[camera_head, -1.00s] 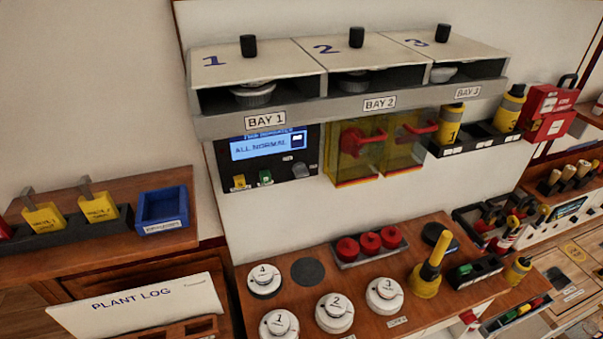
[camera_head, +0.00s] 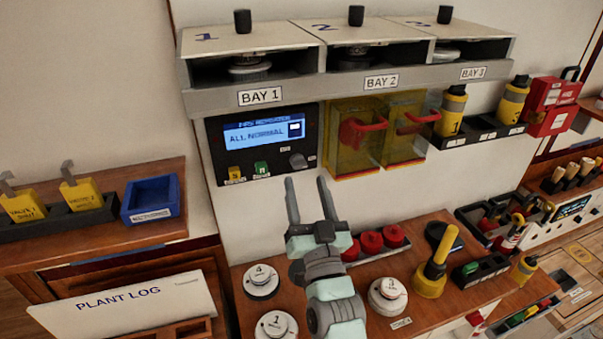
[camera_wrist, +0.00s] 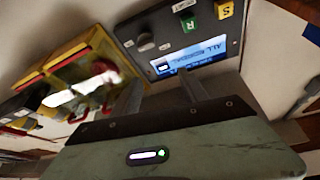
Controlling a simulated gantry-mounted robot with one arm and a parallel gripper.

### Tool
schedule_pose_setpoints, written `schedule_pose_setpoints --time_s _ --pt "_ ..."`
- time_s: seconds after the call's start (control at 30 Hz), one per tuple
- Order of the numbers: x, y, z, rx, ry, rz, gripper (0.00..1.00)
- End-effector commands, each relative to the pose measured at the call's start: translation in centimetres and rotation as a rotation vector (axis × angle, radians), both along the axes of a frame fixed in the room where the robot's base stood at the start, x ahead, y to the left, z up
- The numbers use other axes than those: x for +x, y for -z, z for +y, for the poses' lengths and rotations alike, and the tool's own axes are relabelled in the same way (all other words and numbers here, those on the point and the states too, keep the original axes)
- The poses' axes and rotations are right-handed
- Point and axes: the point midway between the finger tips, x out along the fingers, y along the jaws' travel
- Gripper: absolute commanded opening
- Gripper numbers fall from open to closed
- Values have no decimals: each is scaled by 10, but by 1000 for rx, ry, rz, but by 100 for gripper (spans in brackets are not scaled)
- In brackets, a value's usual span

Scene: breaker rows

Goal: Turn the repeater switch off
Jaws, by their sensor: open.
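The black repeater panel (camera_head: 213,150) is on the white wall under BAY 1. Its lit blue display (camera_head: 262,134) reads "ALL NORMAL". Below the display are a yellow button (camera_head: 234,173), a green button (camera_head: 261,168) and a grey knob-like switch (camera_head: 298,160). The wrist view shows the panel upside down, with the grey switch (camera_wrist: 145,42) near the green R button (camera_wrist: 189,23) and the yellow S button (camera_wrist: 224,9). My gripper (camera_head: 307,181) is open and empty, fingers pointing up toward the panel's lower right. In the head view its fingertips appear just below the switch; contact is not visible.
Yellow transparent covers (camera_head: 350,165) over red handles stand just right of the panel. The bay shelf (camera_head: 215,100) juts out above. Red knobs (camera_head: 371,241), white numbered discs (camera_head: 261,281) and a yellow lever (camera_head: 432,270) stand on the bench below.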

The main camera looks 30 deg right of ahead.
Motion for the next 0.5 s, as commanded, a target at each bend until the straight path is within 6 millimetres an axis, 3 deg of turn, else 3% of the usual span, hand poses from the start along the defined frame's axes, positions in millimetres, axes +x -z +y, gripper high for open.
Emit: schedule_pose_setpoints --time_s 0.17,0.5 --pt "-7 -9 -12 -37 -42 184 51" --pt "-25 4 -13 -97 -68 419 51"
